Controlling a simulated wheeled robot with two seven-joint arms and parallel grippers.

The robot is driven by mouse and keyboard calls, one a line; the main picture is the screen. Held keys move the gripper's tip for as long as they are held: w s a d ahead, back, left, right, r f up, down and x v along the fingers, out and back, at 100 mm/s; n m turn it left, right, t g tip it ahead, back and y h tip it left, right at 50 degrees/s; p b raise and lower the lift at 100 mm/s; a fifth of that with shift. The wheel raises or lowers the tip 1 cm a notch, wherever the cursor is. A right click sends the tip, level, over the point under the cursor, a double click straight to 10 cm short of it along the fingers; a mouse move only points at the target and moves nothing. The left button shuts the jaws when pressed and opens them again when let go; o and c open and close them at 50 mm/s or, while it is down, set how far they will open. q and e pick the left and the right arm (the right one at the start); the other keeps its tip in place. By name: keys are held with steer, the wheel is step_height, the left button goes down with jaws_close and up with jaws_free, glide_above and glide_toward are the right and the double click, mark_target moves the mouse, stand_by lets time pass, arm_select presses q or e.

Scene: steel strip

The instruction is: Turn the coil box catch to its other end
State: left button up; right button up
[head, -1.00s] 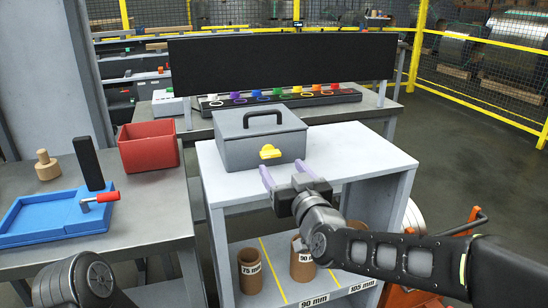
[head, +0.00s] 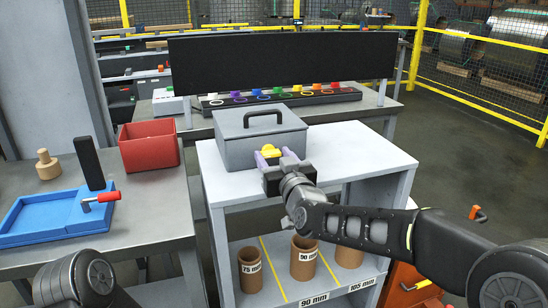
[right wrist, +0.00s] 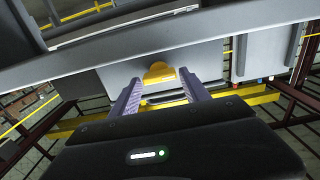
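The grey coil box (head: 240,150) with a dark top handle (head: 262,117) sits on the light grey stand, its lid down. Its yellow catch (head: 269,149) is on the front face. My right gripper (head: 273,154) is at the catch, with one purple finger on each side of it. In the right wrist view the fingers are apart, and the yellow catch (right wrist: 158,72) shows between their tips. Gaps show on both sides, so I see no grip on it. The lower part of the catch is hidden in the head view. My left gripper is out of view; only its arm shows at lower left.
The stand top (head: 350,150) is clear to the right of the box. Brown tubes (head: 304,258) stand on the shelf below. On the left bench are a red bin (head: 150,152), a blue tray (head: 40,220) and a black upright block (head: 89,163). A black panel (head: 280,72) stands behind.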

steer(key=c, duration=1)
